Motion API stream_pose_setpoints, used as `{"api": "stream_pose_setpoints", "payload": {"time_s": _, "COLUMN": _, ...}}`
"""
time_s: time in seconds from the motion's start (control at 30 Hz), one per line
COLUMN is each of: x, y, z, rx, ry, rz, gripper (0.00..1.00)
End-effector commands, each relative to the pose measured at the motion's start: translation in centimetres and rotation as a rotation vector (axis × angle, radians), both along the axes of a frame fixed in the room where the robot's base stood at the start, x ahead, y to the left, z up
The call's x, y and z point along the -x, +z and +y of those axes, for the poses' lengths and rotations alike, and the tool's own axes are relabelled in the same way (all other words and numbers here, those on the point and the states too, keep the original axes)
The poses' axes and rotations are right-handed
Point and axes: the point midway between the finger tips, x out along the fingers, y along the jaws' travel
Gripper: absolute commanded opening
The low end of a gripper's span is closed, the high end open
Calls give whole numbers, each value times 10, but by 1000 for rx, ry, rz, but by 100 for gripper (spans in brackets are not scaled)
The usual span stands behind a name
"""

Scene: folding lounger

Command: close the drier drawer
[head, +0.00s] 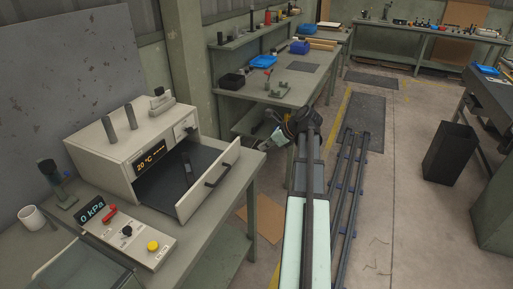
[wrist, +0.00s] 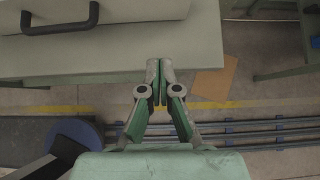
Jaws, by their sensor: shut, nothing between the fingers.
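The drier (head: 110,150) is a pale box with a lit display reading 20 °C, on the bench at left in the head view. Its drawer (head: 208,180) is pulled out, showing a dark inside with a small dark item (head: 187,168) in it. The drawer front has a dark bar handle (head: 222,167); a dark bar handle also shows at the top left of the wrist view (wrist: 60,27). My gripper (wrist: 160,68) is shut and empty, over the bench edge, to the right of that handle and apart from it. In the head view my gripper (head: 268,142) is right of the drawer.
A control box (head: 125,238) with a 0 kPa display, red lever and yellow knob stands in front of the drier. A white mug (head: 32,218) is at far left. Another bench (head: 270,95) with tools stands behind. The floor right of the bench has rails (head: 350,190).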

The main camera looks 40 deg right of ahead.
Motion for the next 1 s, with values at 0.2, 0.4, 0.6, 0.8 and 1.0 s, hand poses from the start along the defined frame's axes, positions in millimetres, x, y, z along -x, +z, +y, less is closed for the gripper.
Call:
{"api": "stream_pose_setpoints", "payload": {"time_s": 0.2, "x": -23, "y": -24, "z": 12, "rx": 0, "ry": 4, "rz": 2, "gripper": 0}}
{"api": "stream_pose_setpoints", "payload": {"time_s": 0.4, "x": -49, "y": -52, "z": 23, "rx": 0, "ry": 4, "rz": 2, "gripper": 0}}
{"api": "stream_pose_setpoints", "payload": {"time_s": 0.6, "x": -75, "y": -61, "z": 35, "rx": 3, "ry": 6, "rz": 0, "gripper": 0}}
{"api": "stream_pose_setpoints", "payload": {"time_s": 0.8, "x": -90, "y": -62, "z": 43, "rx": 3, "ry": 3, "rz": 0, "gripper": 0}}
{"api": "stream_pose_setpoints", "payload": {"time_s": 1.0, "x": -93, "y": -63, "z": 45, "rx": 3, "ry": 3, "rz": 0, "gripper": 0}}
